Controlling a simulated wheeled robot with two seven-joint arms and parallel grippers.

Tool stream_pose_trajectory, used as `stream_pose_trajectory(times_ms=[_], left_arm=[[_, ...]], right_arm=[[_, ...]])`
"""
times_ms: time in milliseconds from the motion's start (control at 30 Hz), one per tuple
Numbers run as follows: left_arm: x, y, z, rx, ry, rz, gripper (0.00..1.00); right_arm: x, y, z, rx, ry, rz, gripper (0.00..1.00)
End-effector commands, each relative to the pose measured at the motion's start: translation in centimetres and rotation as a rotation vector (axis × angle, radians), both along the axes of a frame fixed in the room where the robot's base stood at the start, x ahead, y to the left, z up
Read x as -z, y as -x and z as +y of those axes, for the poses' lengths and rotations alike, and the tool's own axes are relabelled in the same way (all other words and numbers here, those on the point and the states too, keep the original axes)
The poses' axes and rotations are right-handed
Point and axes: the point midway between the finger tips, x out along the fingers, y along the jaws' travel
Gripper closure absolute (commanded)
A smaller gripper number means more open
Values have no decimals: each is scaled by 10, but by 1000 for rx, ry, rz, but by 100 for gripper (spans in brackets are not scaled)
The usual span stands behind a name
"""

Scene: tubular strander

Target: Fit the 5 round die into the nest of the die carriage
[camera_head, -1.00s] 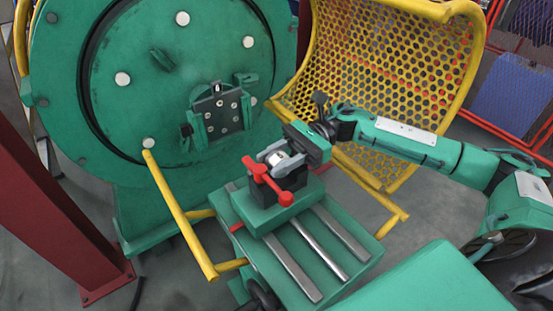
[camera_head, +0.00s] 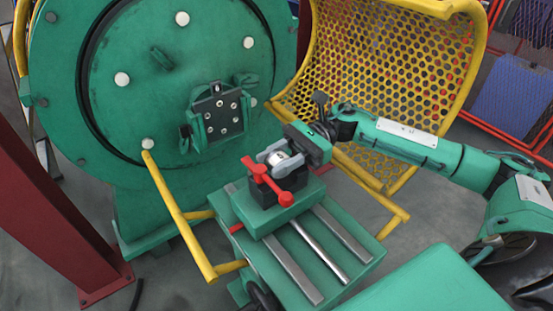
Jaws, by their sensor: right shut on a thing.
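My right gripper (camera_head: 279,159) reaches in from the right, its fingers shut on a small silvery round die (camera_head: 281,157). The die is at the top of the black nest block (camera_head: 290,186) on the green die carriage (camera_head: 268,215). Whether it is fully seated in the nest cannot be told, as the fingers hide its sides. A red clamp handle (camera_head: 268,178) stands at the front of the nest block. My left gripper is not in view.
The carriage sits on steel rails on a green bed (camera_head: 325,258). A big green round machine face (camera_head: 150,90) with a dark bracket plate stands behind. A yellow mesh guard (camera_head: 395,80) stands behind my right arm; a yellow bar (camera_head: 180,220) runs left of the bed.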

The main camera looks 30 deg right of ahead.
Motion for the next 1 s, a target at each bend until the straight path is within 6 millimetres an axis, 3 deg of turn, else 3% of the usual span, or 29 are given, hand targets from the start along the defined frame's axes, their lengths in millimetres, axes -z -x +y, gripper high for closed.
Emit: stream_pose_trajectory(times_ms=[1000], left_arm=[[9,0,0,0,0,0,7]], right_arm=[[1,0,0,-1,0,2,100]])
